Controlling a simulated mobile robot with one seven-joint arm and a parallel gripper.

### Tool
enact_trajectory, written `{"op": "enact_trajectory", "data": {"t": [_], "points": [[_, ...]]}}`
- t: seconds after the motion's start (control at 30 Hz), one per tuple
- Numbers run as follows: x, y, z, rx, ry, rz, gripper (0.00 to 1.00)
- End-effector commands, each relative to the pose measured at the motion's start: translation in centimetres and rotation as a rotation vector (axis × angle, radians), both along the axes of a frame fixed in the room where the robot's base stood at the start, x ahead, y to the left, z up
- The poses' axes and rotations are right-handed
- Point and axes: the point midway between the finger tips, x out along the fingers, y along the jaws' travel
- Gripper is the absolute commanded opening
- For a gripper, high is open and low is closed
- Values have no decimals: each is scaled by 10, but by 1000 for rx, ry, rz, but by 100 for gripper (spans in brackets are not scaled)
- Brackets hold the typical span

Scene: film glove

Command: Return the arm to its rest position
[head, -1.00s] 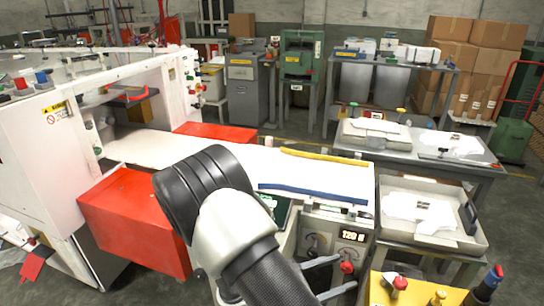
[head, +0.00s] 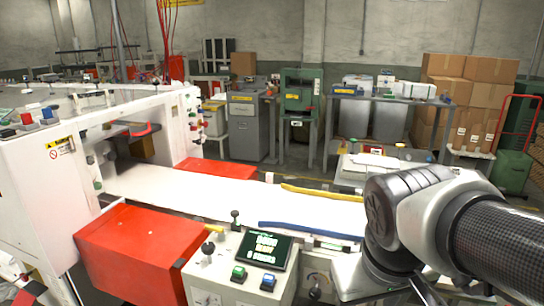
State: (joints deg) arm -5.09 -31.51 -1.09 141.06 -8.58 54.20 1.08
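My arm (head: 435,225) reaches in from the lower right of the head view. Its black and white joint stands in front of the right end of the white conveyor bed (head: 190,195). Grey lower parts of the arm run down to the bottom edge. No gripper fingers can be made out, so I cannot see whether the gripper is open or holds anything.
Yellow (head: 320,192) and blue (head: 310,230) strips lie on the bed. Cardboard boxes (head: 470,95) are stacked back right.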

Motion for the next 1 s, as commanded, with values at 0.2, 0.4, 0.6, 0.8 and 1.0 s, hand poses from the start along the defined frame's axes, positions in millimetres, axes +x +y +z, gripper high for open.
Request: {"op": "enact_trajectory", "data": {"t": [0.2, 0.4, 0.6, 0.8, 1.0], "points": [[-6, 10, 33, 120, -184, -83, 51], [-7, 12, 81, 138, -204, -93, 51], [-7, 12, 130, 138, -203, -92, 51], [-7, 12, 199, 136, -202, -91, 51], [-7, 12, 238, 136, -201, -92, 51]]}}
